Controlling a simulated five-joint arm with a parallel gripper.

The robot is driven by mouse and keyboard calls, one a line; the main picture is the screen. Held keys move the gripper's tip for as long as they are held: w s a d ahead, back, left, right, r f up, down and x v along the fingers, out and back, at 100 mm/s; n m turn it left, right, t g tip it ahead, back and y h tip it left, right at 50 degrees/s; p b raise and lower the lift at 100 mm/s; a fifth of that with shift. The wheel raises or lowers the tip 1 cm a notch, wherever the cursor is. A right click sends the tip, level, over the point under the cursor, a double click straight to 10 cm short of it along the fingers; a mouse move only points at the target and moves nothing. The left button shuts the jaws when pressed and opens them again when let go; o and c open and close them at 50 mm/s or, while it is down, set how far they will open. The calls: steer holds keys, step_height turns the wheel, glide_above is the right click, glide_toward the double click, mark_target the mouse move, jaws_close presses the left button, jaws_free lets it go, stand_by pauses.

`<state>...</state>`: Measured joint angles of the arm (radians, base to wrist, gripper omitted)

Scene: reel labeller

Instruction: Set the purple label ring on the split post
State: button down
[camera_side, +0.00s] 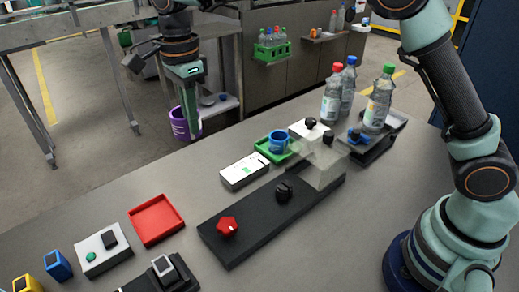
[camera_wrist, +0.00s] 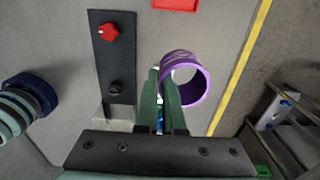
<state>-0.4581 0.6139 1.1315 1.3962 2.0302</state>
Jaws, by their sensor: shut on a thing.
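The purple label ring (camera_side: 180,124) is held in my gripper (camera_side: 190,132), up in the air by the bench's far edge in the side view. In the wrist view the ring (camera_wrist: 204,86) shows its open bore and hangs to the right of my gripper's (camera_wrist: 162,78) green fingers, which are shut on its wall. A short black post (camera_side: 284,191), seemingly the split post, stands on a long dark base plate (camera_side: 240,236); it also shows in the wrist view (camera_wrist: 115,88), left of the fingers. No ring is on it. The ring is well apart from it.
A red knob (camera_side: 227,227) and a clear block (camera_side: 321,163) share the base plate. A green tray (camera_side: 262,150) with a blue ring (camera_side: 278,141), a white device (camera_side: 244,171) and bottles (camera_side: 378,100) stand behind. A red tray (camera_side: 156,219) lies left.

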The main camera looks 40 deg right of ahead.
steer(key=shift+f, duration=0.1)
step_height(320, 180, down, 20)
steer(key=shift+r, duration=0.25)
steer(key=shift+f, duration=0.2)
stand_by(0.3)
steer(key=c, duration=1)
jaws_free()
steer(key=shift+c, duration=0.2)
